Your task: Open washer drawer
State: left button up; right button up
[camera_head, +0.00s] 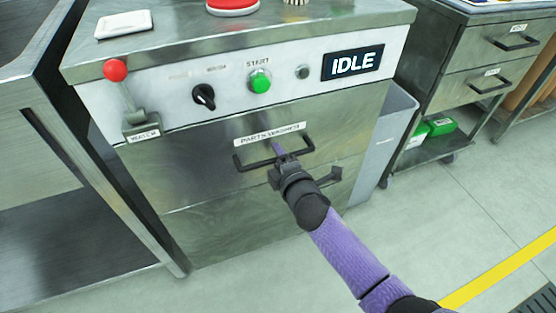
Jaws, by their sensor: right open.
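The parts washer drawer (200,167) is a brushed metal front labelled "PARTS WASHER". It looks closed, flush with the metal cabinet. Its black bar handle (247,164) sits just below the label. My right gripper (279,153) is open at the handle, with its fingers near the middle of the bar. Whether the fingers touch the bar is hard to tell, since the gripper hides part of it. My left gripper is not in view.
Above the drawer is a control panel with a red-knobbed lever (116,72), a black dial (204,96), a green start button (260,82) and a display (352,63) reading "IDLE". A metal drawer cart (466,75) stands at right. Floor at lower right is open.

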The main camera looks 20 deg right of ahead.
grip_shut()
dwell(0.9)
dwell(0.4)
